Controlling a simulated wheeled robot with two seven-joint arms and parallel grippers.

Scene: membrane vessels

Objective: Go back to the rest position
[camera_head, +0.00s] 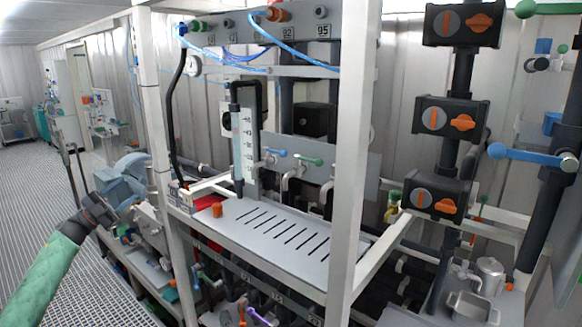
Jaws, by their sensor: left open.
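My left arm comes in from the lower left with a green sleeve. My left gripper (101,211) is dark and small at its end, open, with nothing seen between its fingers. It shows in front of the walkway and the blue-grey equipment (122,184), left of the white frame. I cannot tell how far it is from that equipment. My right gripper is not in view.
A white frame post (352,150) stands in the middle foreground. Black valve blocks with orange handles (450,115) hang at right. Metal vessels (490,277) stand lower right. The grated floor (40,200) is free at left.

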